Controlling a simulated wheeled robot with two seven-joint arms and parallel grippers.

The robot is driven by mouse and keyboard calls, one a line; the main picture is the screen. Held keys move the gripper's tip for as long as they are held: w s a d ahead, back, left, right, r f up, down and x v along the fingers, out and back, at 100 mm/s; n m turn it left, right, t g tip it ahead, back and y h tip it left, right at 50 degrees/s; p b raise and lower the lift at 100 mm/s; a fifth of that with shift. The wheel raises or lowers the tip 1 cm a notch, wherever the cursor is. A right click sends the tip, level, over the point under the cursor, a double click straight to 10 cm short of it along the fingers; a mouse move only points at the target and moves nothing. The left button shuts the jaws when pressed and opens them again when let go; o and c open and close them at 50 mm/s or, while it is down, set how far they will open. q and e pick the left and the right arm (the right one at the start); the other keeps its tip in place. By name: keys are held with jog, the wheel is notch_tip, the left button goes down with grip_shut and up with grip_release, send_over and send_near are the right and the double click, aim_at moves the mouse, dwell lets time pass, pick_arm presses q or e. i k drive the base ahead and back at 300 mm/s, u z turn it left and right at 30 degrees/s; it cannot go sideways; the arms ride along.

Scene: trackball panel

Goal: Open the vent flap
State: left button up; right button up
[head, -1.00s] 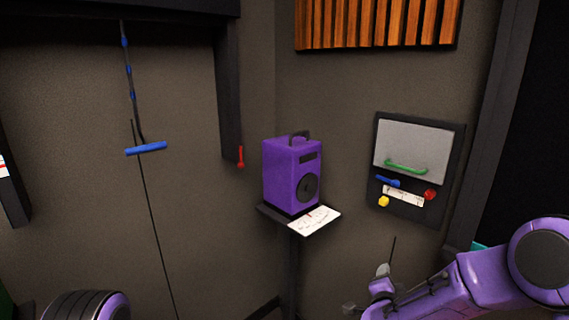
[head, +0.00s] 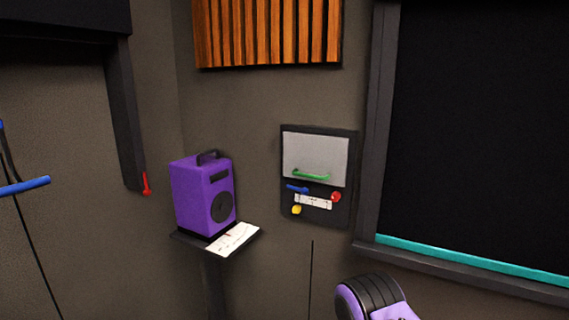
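The vent flap (head: 315,154) is a light grey plate in the upper part of a dark wall panel (head: 287,221). It looks flat against the panel, shut. A green bar handle (head: 312,175) runs along its lower edge. Below it on the panel are a blue lever (head: 297,189), a red knob (head: 336,196), a yellow knob (head: 296,210) and a white label strip (head: 314,202). Neither gripper shows. Only a purple and black part of my own arm is in view at the bottom, below the panel.
A purple speaker (head: 203,195) stands on a small dark shelf (head: 186,238) left of the panel, with a white paper (head: 233,239) beside it. A dark window (head: 480,130) with a teal sill strip (head: 470,259) is on the right. Wooden slats (head: 267,32) hang above. A blue bar (head: 25,186) hangs at far left.

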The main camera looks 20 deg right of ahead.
aim_at(317, 158)
jog(key=u, duration=0.2)
jog(key=i, duration=0.55)
jog(key=z, duration=1.75)
